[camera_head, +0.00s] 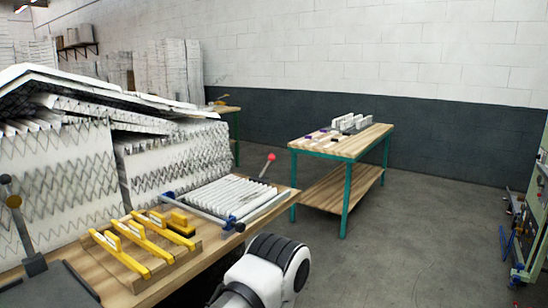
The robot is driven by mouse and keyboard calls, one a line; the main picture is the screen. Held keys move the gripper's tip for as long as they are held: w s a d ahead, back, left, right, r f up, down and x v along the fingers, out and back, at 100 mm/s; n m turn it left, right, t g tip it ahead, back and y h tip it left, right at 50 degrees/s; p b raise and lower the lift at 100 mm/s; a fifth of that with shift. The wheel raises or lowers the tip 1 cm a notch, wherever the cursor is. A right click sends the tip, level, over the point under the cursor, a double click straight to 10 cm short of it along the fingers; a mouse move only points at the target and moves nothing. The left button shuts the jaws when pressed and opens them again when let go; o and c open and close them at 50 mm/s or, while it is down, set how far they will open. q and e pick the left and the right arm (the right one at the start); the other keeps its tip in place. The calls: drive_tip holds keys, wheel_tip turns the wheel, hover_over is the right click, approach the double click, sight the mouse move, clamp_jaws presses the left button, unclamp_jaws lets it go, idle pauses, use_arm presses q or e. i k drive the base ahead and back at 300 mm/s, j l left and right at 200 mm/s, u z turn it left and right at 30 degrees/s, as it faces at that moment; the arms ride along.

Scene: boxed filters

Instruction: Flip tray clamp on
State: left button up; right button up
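A tray holding white pleated filter (238,196) lies at the right end of the near wooden bench. A lever with a red knob (270,157) stands up, tilted, at the tray's far right corner. A grey bar with blue end pieces (231,222) runs along the tray's near left side. Whether the clamp is on or off, I cannot tell. No fingertips of either gripper are in view. A white and black link of my own arm shows at the bottom centre, in front of the bench.
Yellow-handled tools (122,255) lie on a wooden rack left of the tray. Large stacked pleated filters (70,165) rise behind. A dark lever fixture (30,250) is at far left. A green-legged table (345,145) stands farther back, with open floor (420,240) to the right.

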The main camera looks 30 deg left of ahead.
sight(272, 156)
drive_tip(key=i+j, duration=0.15)
drive_tip(key=i, duration=0.35)
drive_tip(key=i+j+u, duration=0.15)
drive_tip(key=i, duration=0.35)
